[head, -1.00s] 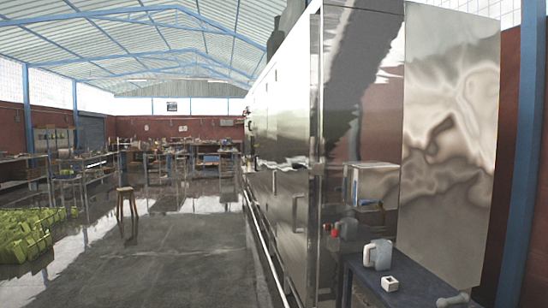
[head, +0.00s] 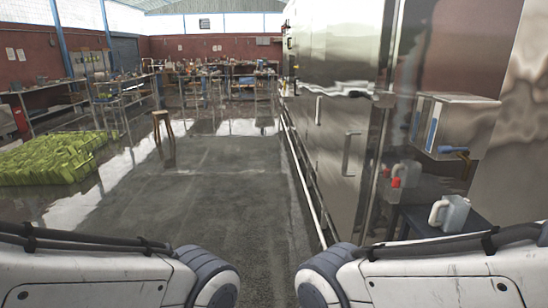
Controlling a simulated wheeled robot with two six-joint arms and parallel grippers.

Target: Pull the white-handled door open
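A tall, shiny metal machine (head: 330,60) stands along the right side of the head view. Its long side has flat door panels, and all those I can make out look shut. One upright bar handle (head: 348,154) sits on the nearer panel, and a smaller handle (head: 318,110) sits on a panel farther along. Both look pale or silvery, and I cannot tell which one is the white handle. My two arms show only as links at the bottom left and bottom right. Both grippers are out of the picture.
A low table (head: 408,222) holds a pale jug (head: 450,213) at the right. A white rail (head: 304,190) runs along the floor beside the machine. A stool (head: 162,123) and green crates (head: 55,158) stand at the left. The floor (head: 215,195) ahead is clear.

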